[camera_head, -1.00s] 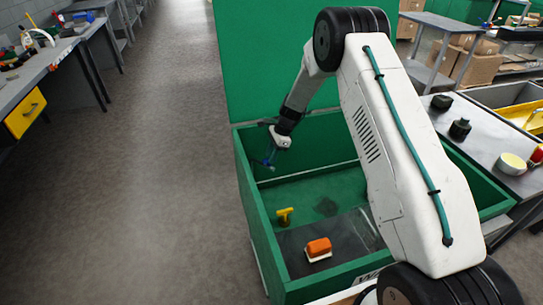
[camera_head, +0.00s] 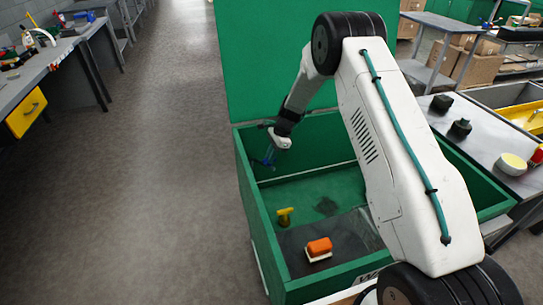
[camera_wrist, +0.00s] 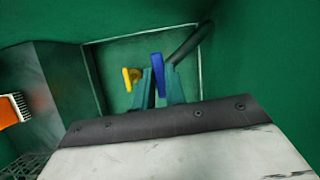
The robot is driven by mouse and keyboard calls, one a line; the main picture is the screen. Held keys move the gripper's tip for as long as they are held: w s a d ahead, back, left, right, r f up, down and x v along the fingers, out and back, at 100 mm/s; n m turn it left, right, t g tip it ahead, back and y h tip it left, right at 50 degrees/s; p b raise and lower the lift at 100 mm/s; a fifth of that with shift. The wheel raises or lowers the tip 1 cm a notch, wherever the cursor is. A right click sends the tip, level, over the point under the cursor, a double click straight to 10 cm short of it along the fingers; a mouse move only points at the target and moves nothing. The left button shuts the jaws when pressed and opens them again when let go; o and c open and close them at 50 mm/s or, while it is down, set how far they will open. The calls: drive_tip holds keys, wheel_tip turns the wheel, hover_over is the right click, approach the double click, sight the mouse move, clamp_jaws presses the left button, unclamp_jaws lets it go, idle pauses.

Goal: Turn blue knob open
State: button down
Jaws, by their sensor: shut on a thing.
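The blue knob (camera_wrist: 157,68) stands up between the two teal fingers of my gripper (camera_wrist: 161,88) in the wrist view. My gripper is shut on it, and the fingers hide its lower part. In the head view my gripper (camera_head: 267,161) is low inside the green sink-like bin, near its far left corner; the knob is too small there to make out clearly. A yellow knob (camera_wrist: 131,77) shows left of the blue one in the wrist view. In the head view the yellow knob (camera_head: 285,216) stands on the bin floor, nearer than my gripper.
The green bin (camera_head: 248,190) has walls around my gripper, with a tall green panel (camera_head: 265,60) behind. An orange-topped brush (camera_head: 319,248) lies on its dark floor section. A grey table (camera_head: 485,150) with dark objects stands at the right. The floor at left is clear.

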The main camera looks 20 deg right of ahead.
drive_tip(key=n+g, duration=0.1)
drive_tip(key=n, duration=0.3)
drive_tip(key=shift+w+h, duration=0.15)
drive_tip(key=shift+h, duration=0.15)
drive_tip(key=n+g, duration=0.1)
drive_tip(key=n, duration=0.1)
drive_tip(key=n+h, duration=0.1)
drive_tip(key=n, duration=0.1)
drive_tip(key=shift+w+n+g, duration=0.1)
drive_tip(key=shift+n+g, duration=0.2)
drive_tip(key=shift+g, duration=0.1)
drive_tip(key=n+g+h, duration=0.1)
drive_tip(key=n, duration=0.3)
drive_tip(key=shift+a, duration=0.15)
drive_tip(key=shift+a+n+h, duration=0.15)
drive_tip(key=shift+n+h, duration=0.85)
drive_tip(key=shift+n, duration=1.3)
drive_tip(key=c, duration=1.4)
unclamp_jaws()
drive_tip(key=shift+c, duration=0.2)
drive_tip(key=shift+w+r, duration=0.1)
drive_tip(key=v, duration=0.7)
drive_tip(key=shift+w+r, duration=0.2)
drive_tip(key=shift+r, duration=0.1)
